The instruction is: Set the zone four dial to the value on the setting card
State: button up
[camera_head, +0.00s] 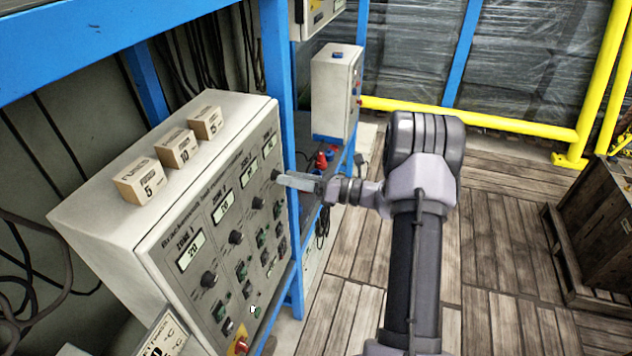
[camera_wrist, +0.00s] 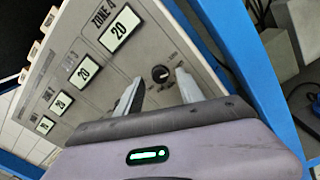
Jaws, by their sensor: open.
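The grey control cabinet has a row of zone displays and black dials. In the wrist view the zone four display (camera_wrist: 121,27) reads 20. The zone four dial (camera_wrist: 160,73) is a small round black knob below it, with scale marks around it. My gripper (camera_head: 284,180) is at the cabinet's right column in the head view. Its two fingers are open and empty, with the dial showing between the fingertips in the wrist view; I cannot tell whether they touch it. The setting card (camera_head: 166,335) is at the bottom left of the head view, cut off; its value is not fully readable.
A blue upright post (camera_head: 284,90) runs close along the cabinet's right side, beside my gripper. A grey box (camera_head: 334,95) stands behind it. The plank floor (camera_head: 490,260) to the right is mostly clear.

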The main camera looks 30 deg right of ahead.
jog(key=v, duration=1.6)
jog(key=shift+p, duration=0.3)
jog(key=shift+w+r, duration=0.1)
jog(key=s+a+r+n+g+h+b, duration=0.1)
jog(key=s+a+n+g+b, duration=0.15)
jog(key=a+n+g, duration=0.7)
jog(key=s+a+r+n+g+b, duration=0.15)
jog(key=a+n+b, duration=0.3)
jog(key=a, duration=0.95)
jog(key=s+a+f+n+t+h+b, duration=0.2)
jog(key=s+a+n+h+b, duration=0.3)
jog(key=s+n, duration=0.8)
jog(key=a+n+h, duration=0.2)
jog(key=a+h, duration=0.1)
jog(key=shift+s+f+n+t+b, duration=0.15)
jog(key=shift+n+t+b, duration=0.15)
jog(key=shift+n+b, duration=0.1)
